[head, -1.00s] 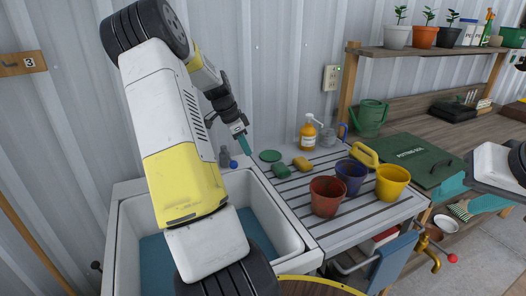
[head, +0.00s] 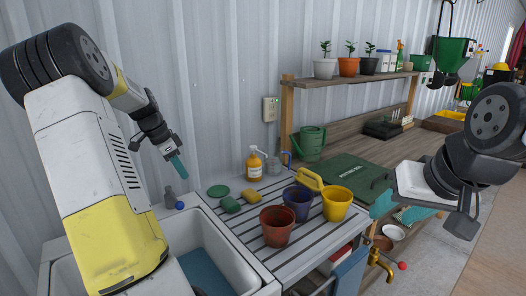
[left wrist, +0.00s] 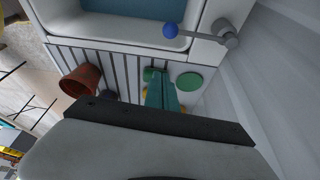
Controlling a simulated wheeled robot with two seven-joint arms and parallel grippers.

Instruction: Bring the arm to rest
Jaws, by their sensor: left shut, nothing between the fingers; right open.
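My left arm comes in from the left in the head view, raised over the sink. Its gripper (head: 176,165) is shut and empty, with its teal fingers pointing down in front of the metal wall. The closed fingers also show in the left wrist view (left wrist: 162,92), seen against the slatted draining board and covering part of the sponges. My right gripper (head: 398,208) is at the right, near the counter's front edge. Its teal fingers are apart, with nothing seen between them; the wrist partly hides it.
The white sink (head: 226,262) lies below my left arm. The draining board holds a red pot (head: 277,228), a purple pot (head: 297,203), a yellow pot (head: 337,205), sponges (head: 231,205) and a soap bottle (head: 253,165). A green watering can (head: 310,143) stands behind. A shelf (head: 350,79) carries potted seedlings.

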